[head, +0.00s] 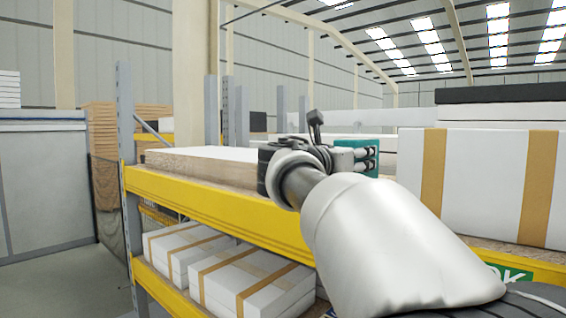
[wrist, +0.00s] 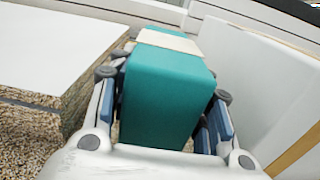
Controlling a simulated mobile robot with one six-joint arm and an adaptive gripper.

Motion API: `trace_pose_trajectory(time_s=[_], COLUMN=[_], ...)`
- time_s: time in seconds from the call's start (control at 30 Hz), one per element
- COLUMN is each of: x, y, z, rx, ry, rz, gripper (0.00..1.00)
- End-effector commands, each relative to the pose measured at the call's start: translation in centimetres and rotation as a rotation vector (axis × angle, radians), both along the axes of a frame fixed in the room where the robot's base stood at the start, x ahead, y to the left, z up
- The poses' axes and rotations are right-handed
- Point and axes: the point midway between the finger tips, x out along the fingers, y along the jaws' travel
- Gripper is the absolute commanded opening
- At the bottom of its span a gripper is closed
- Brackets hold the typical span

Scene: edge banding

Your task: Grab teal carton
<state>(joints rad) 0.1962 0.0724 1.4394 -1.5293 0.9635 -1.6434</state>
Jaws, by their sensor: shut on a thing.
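The teal carton (wrist: 160,98) sits between the two fingers of my gripper (wrist: 168,115) in the wrist view. It has a pale band (wrist: 170,41) across its far part. My gripper is shut on it, with blue pads on both sides. In the head view, a small part of the teal carton (head: 372,152) shows at my gripper (head: 352,158), above the upper shelf. My own arm hides much of the area below it. I cannot tell whether the carton touches the shelf.
A white-topped board (head: 205,160) lies on the shelf to the left. A large white box with tan straps (head: 490,180) stands close on the right. The yellow shelf beam (head: 210,205) runs along the front. White boxes (head: 235,275) fill the lower shelf.

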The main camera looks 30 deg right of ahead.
Motion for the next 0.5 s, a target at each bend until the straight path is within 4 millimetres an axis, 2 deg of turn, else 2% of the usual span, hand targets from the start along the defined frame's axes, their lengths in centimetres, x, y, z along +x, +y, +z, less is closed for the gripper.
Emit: trace_pose_trajectory(time_s=[0.17,0.27,0.43,0.5], x=[0.0,0.0,0.0,0.0], y=[0.0,0.0,0.0,0.0], z=[2.8,5.7,12.0,13.8], rx=[-0.002,-0.002,-0.002,-0.002], ry=[-0.006,-0.008,-0.01,-0.008], rz=[0.0,0.0,0.0,-0.001], gripper=[0.12,0.12,0.12,0.12])
